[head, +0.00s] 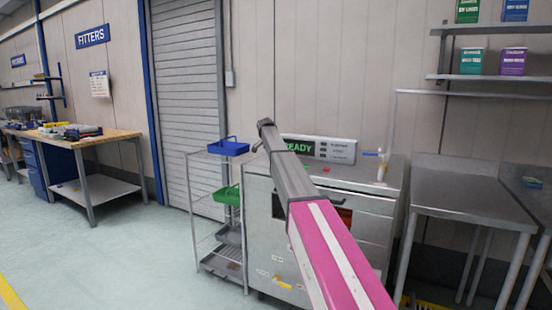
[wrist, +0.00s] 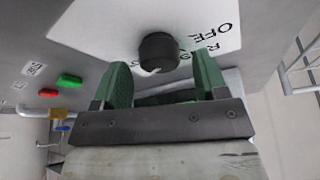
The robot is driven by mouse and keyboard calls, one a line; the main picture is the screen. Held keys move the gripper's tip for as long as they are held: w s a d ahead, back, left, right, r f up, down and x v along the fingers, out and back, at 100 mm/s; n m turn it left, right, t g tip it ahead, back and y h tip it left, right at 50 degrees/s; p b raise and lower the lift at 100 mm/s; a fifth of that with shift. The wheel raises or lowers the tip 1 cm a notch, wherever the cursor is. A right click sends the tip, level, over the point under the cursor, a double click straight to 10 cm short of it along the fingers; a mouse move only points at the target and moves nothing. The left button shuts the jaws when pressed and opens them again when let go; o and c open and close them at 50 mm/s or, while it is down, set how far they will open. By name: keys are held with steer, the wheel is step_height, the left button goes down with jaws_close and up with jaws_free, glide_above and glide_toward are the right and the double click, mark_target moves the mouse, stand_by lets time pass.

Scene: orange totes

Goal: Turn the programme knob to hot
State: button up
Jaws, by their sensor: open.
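The black programme knob (wrist: 158,52) shows in the wrist view, on a white label plate (wrist: 105,30) on the machine's grey panel. The plate's lettering appears turned over; "OFF" reads to the right of the knob. A pale mark shows on the knob's lower edge. My gripper (wrist: 163,75) is open, with one green finger on each side, just below the knob in the picture. The knob lies across the gap between the fingertips; I cannot tell whether they reach around it.
A wire trolley (head: 192,200) stands left of the machine and a steel table (head: 470,205) right. Floor at front left is clear.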

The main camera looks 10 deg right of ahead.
steer(key=v, duration=0.9)
steer(key=shift+r, duration=0.35)
steer(key=shift+s+a, duration=0.15)
